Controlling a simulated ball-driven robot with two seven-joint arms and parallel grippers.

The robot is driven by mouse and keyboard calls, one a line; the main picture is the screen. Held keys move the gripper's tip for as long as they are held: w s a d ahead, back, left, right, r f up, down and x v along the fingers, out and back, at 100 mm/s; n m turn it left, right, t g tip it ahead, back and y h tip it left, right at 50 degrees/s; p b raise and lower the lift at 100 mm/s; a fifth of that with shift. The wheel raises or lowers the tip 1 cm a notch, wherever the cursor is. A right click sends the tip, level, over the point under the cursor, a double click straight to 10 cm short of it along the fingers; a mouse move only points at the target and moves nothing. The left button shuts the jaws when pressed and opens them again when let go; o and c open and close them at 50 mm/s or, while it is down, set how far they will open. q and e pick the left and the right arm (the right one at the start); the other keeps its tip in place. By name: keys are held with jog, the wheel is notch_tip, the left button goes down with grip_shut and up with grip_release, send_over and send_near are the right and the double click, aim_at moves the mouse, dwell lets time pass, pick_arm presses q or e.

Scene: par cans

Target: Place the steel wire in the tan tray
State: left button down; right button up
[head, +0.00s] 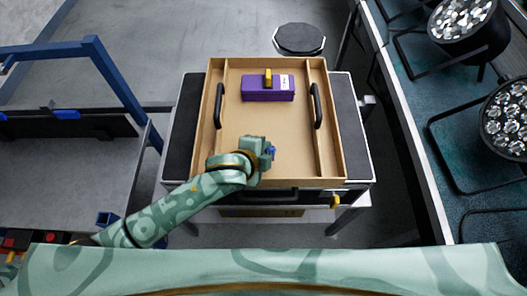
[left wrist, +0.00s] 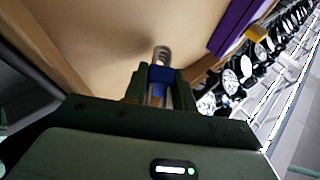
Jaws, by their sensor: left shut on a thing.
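The tan tray (head: 290,130) is a shallow wooden tray with thin dividers and two black handles, standing on a dark-topped table. My left gripper (head: 270,152) is over the front middle part of the tray. In the left wrist view my left gripper (left wrist: 158,88) is shut on the steel wire (left wrist: 162,53), a small shiny piece with a blue band round it. In the head view only a bit of blue shows at the fingertips. The wire's height above the tray floor is hard to tell. My right gripper is out of view.
A purple box (head: 268,95) with a yellow piece on top stands at the back of the tray. The tray's middle floor is bare. Par cans (head: 505,120) lie on the surface at the right. A blue-framed bench (head: 70,130) stands at the left.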

pick_arm(q)
jog(key=c, duration=1.1)
grip_release()
jog(key=shift+r, duration=0.1)
jog(key=p+v, duration=0.4)
jog(key=v, duration=0.7)
jog(key=shift+r, duration=0.1)
jog(key=shift+s+a+r, duration=0.15)
jog(key=shift+s+r, duration=0.1)
jog(key=shift+s, duration=0.1)
